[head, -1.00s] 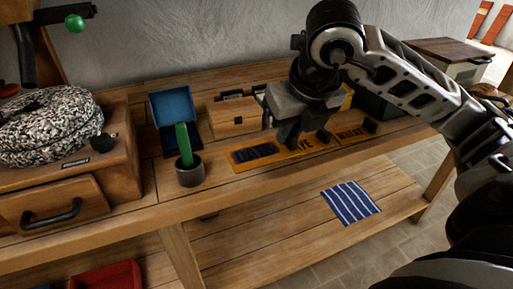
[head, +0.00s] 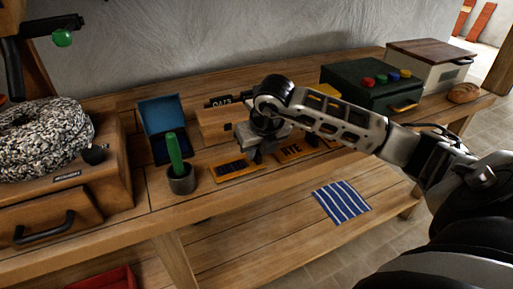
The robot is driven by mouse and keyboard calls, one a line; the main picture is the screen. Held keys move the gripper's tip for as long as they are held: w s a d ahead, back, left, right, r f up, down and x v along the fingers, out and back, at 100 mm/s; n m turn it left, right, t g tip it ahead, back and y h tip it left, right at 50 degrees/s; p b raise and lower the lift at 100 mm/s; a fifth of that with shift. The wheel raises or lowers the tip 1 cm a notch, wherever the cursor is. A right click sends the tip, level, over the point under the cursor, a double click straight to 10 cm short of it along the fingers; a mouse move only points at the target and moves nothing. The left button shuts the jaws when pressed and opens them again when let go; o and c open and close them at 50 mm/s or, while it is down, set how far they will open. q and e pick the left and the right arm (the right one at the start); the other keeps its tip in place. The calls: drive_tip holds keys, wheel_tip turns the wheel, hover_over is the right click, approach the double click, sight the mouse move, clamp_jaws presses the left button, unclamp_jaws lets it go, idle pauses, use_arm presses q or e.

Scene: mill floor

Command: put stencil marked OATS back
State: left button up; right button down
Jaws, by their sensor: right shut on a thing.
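Orange stencils lie in a row along the bench front. The left stencil (head: 235,171) has dark cut-outs that I cannot read clearly. The middle stencil (head: 291,150) reads RYE. A third stencil lies right of it, partly behind my arm. My right gripper (head: 258,155) is low at the right end of the left stencil and is shut there; its fingers hide the spot they grip. Dark lettering OATS (head: 222,101) shows at the top of a wooden box (head: 213,123) behind.
A green box (head: 370,88) with coloured knobs is at the right. A millstone (head: 45,135) is far left.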

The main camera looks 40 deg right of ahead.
drive_tip(key=shift+f, duration=0.2)
drive_tip(key=c, duration=1.4)
unclamp_jaws()
drive_tip(key=shift+r, duration=0.1)
